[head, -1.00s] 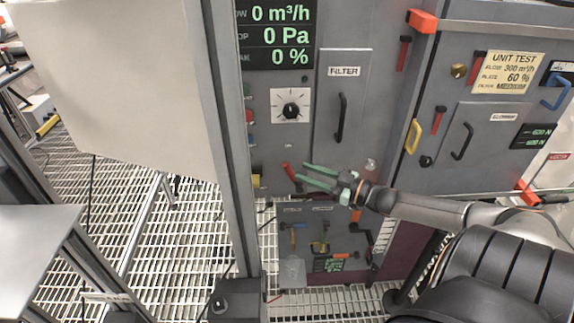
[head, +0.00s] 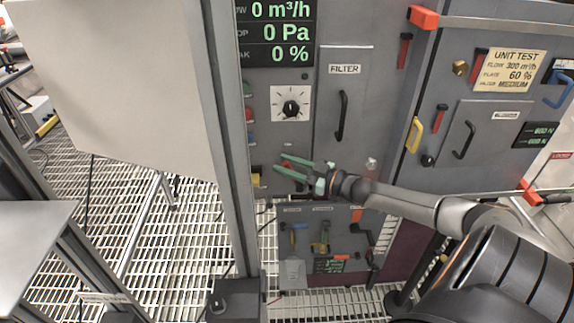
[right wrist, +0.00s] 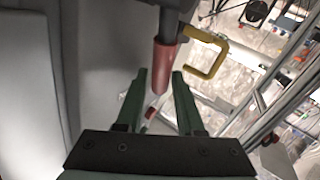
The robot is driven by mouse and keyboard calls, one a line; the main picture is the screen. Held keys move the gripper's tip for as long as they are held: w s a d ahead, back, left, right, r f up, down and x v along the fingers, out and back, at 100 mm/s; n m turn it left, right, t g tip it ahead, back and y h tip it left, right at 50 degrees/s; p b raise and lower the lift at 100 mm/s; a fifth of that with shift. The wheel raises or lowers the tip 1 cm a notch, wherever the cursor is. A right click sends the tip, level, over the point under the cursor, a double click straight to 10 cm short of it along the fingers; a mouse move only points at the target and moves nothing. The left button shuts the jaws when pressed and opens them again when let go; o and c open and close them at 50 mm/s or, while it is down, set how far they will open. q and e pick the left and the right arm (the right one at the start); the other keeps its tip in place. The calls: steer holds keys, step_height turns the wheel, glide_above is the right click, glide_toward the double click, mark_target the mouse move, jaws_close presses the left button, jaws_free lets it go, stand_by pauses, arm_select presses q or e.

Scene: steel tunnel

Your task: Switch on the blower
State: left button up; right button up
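The grey cabinet's display (head: 275,35) reads 0 m³/h, 0 Pa and 0 %. Below it is a black dial knob (head: 291,108) on a white plate. A red lever handle (head: 288,164) lies between the green fingers of my right gripper (head: 279,163) in the head view. In the right wrist view the red handle (right wrist: 166,66) is at the tips of the open right gripper (right wrist: 158,74). I see a gap beside the handle; contact cannot be told. No label marks the blower control. My left gripper is out of view.
A yellow handle (right wrist: 205,55) is close beside the red one. A filter door (head: 341,95) is right of the dial, and a frame post (head: 228,140) stands left. Grating floor lies to the left.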

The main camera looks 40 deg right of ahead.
jaws_close()
stand_by(1.3)
